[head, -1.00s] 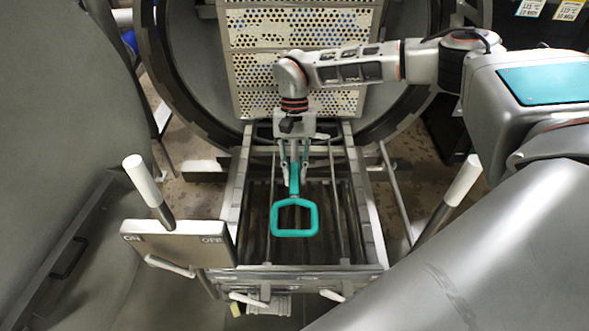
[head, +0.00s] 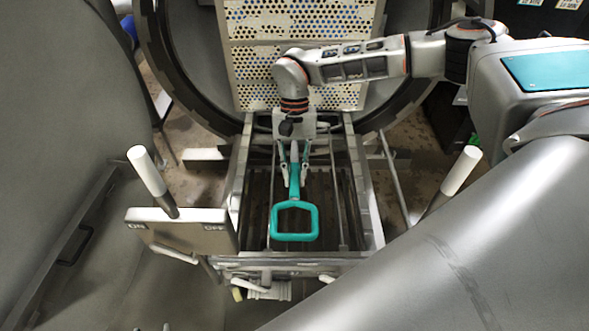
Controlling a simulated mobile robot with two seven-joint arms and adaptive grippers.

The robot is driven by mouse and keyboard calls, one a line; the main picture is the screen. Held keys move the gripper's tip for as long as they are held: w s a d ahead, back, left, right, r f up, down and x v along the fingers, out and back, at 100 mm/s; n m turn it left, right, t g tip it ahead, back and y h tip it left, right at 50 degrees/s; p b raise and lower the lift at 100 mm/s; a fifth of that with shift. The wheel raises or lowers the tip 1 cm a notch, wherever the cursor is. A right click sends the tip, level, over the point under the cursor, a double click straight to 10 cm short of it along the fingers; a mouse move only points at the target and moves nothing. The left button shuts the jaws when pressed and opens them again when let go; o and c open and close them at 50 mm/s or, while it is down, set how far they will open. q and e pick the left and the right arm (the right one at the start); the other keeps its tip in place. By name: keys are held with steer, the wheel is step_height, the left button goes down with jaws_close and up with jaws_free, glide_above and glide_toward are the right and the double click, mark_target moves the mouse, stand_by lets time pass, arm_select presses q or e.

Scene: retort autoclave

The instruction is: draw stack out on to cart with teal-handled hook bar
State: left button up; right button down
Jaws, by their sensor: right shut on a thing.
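The stack (head: 300,50) is a tall pile of perforated, pale trays standing in the round autoclave mouth (head: 185,75). The cart (head: 362,200) is in front of it, with side rails and a bare roller bed. My right gripper (head: 294,178) is over the cart bed, shut on the teal-handled hook bar (head: 295,237). The bar's loop handle points toward me. Its hook end is hidden under my gripper and wrist, so I cannot tell whether it is engaged with the stack. My left gripper is not in view.
Two white-gripped upright handles (head: 147,172) and (head: 461,171) flank the cart. A panel marked ON and OFF (head: 180,232) is at its front left. A dark cabinet (head: 448,120) stands right of the autoclave. The cart bed has free room.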

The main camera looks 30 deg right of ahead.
mark_target(295, 192)
steer(key=shift+s+a+p, duration=0.2)
steer(key=shift+s+a, duration=0.25)
steer(key=shift+s, duration=0.25)
steer(key=shift+s+a+p, duration=0.2)
steer(key=shift+s+a, duration=0.2)
steer(key=shift+s, duration=0.3)
steer(key=shift+s+a, duration=0.1)
steer(key=shift+s, duration=0.05)
steer(key=shift+s+a+r, duration=0.1)
steer(key=shift+s, duration=0.1)
steer(key=shift+s+a+p, duration=0.4)
steer(key=shift+s+a, duration=0.1)
steer(key=shift+s, duration=0.3)
steer(key=shift+s+a, duration=0.5)
steer(key=shift+s, duration=0.3)
steer(key=shift+s+a, duration=0.5)
steer(key=shift+s, duration=0.25)
steer(key=shift+s+a, duration=0.1)
steer(key=shift+s, duration=0.15)
